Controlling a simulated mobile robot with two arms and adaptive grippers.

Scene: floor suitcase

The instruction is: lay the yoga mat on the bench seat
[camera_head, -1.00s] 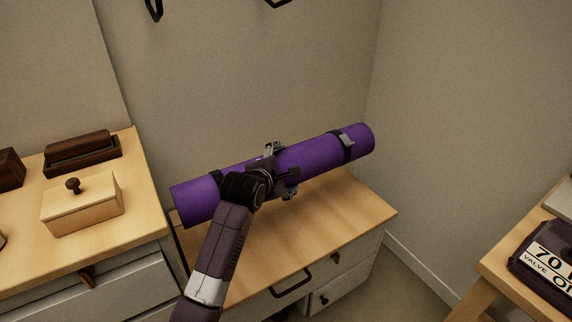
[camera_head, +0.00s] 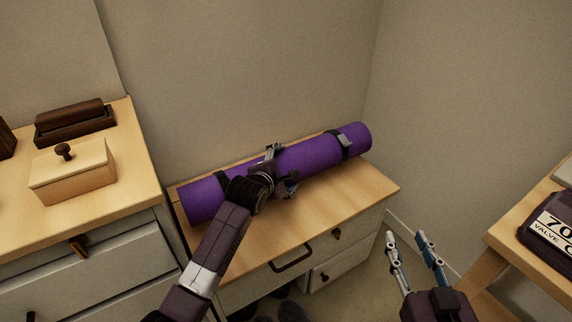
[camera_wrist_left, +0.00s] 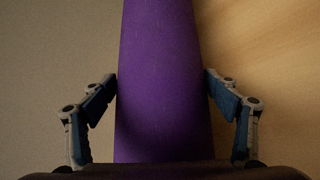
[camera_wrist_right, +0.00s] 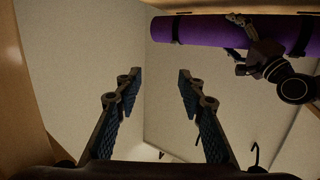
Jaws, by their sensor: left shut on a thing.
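The purple rolled yoga mat (camera_head: 310,157) with dark straps lies lengthwise over the wooden bench seat (camera_head: 340,203), close to the back wall. It looks at or just above the seat; I cannot tell whether it touches. My left gripper (camera_head: 275,172) is shut around the middle of the mat. The left wrist view shows the mat (camera_wrist_left: 160,80) between both fingers. My right gripper (camera_head: 412,245) is open and empty, right of the bench front. In the right wrist view the mat (camera_wrist_right: 205,30) shows at the top, beyond the open fingers (camera_wrist_right: 158,80).
A wooden-topped cabinet (camera_head: 120,205) stands left of the bench, with a lidded box (camera_head: 75,172) and a dark wooden tray (camera_head: 75,125) on it. A wooden table (camera_head: 520,238) with a dark labelled item (camera_head: 548,230) is at right. Bare walls enclose the bench behind and right.

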